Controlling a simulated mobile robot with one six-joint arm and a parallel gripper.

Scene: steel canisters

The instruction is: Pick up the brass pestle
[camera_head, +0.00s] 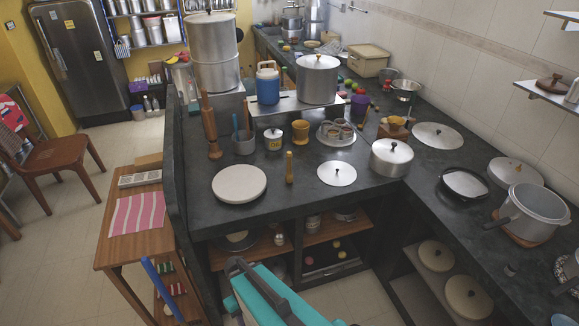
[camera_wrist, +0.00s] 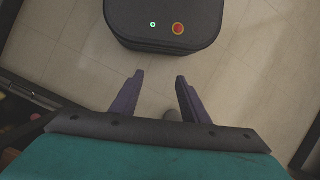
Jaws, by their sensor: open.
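The brass pestle (camera_head: 289,168) stands upright on the dark counter in the head view, between a white round board and a flat steel lid. A brass mortar-like cup (camera_head: 300,131) stands behind it. My gripper (camera_wrist: 160,77) shows in the wrist view with its two dark fingers apart and nothing between them. It points down over the tiled floor and the dark top of my base. The pestle is not in the wrist view. In the head view my teal arm is at the bottom centre, in front of the counter; the fingers cannot be made out there.
The white round board (camera_head: 239,183) lies left of the pestle and the steel lid (camera_head: 337,173) lies right. A steel pot (camera_head: 391,158) stands farther right. A wooden pestle-like post (camera_head: 210,127) and a small lidded canister (camera_head: 273,139) stand behind. The counter just in front of the pestle is clear.

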